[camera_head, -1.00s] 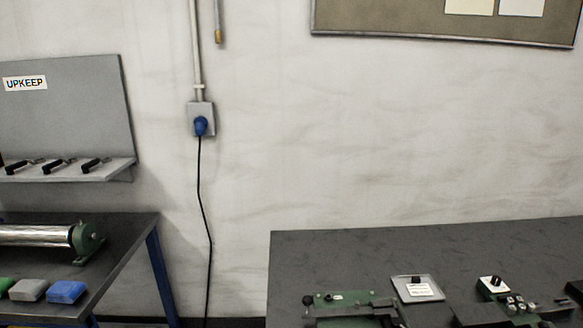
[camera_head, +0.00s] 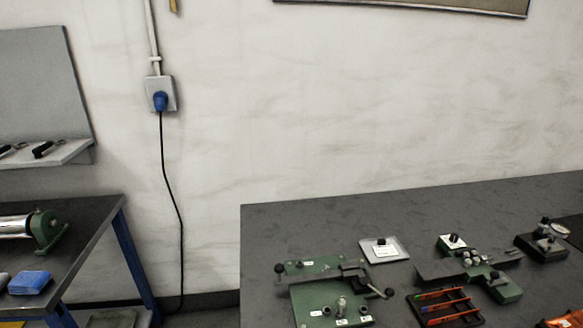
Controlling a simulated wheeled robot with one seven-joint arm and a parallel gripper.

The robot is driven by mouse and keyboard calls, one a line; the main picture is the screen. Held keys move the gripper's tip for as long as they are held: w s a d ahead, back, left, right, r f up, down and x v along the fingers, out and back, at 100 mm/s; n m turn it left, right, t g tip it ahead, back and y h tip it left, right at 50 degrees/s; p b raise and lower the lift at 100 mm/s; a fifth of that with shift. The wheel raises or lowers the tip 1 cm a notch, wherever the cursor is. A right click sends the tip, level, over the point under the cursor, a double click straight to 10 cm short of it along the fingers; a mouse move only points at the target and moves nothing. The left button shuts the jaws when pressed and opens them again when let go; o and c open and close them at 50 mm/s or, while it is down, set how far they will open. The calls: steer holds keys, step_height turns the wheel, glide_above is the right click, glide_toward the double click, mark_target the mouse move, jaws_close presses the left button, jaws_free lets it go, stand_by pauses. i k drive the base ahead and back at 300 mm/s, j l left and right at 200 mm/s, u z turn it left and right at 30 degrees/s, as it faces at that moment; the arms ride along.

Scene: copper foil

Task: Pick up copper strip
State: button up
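I cannot single out a copper strip for certain. Orange, copper-coloured pieces (camera_head: 566,319) show at the bottom right edge of the head view, cut off by the frame. A black tray with compartments (camera_head: 420,309) on the dark workbench (camera_head: 330,225) also holds thin orange-red pieces (camera_head: 448,308). They are too small to identify. My gripper is not in view.
Green fixtures with levers and knobs (camera_head: 315,300) (camera_head: 510,291) stand on the workbench, with a plate with a black knob (camera_head: 385,250) and a dial gauge on a block (camera_head: 541,243). A second table (camera_head: 90,225) with a roller stands left. The workbench's back left is clear.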

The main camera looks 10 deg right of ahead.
mark_target(435, 294)
steer(key=k+l, duration=0.15)
steer(key=l, duration=0.25)
steer(key=k+l, duration=0.15)
steer(key=l, duration=0.25)
steer(key=k+l, duration=0.1)
steer(key=l, duration=0.3)
